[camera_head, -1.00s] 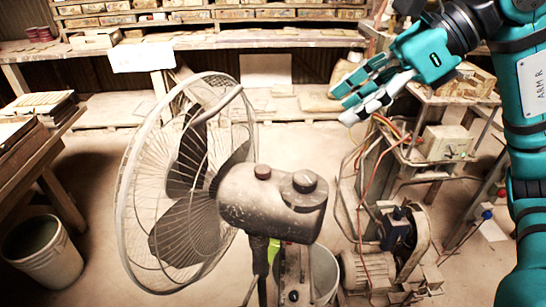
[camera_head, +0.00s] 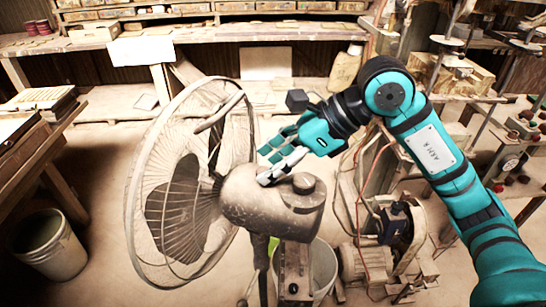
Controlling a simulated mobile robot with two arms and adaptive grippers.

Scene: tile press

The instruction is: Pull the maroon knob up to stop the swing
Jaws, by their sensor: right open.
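A grey, dusty fan stands in the middle of the view, with its motor housing (camera_head: 245,208) behind the wire cage. The maroon knob on top of the housing is hidden behind my right gripper's fingers. I cannot tell whether the fingers touch the knob. My left gripper is not in view.
The fan's wire cage (camera_head: 165,120) is close left of my right gripper. A machine with a motor and hoses (camera_head: 365,265) stands at the right. A bucket (camera_head: 48,250) and wooden table are at the left. A long bench (camera_head: 230,33) runs along the back.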

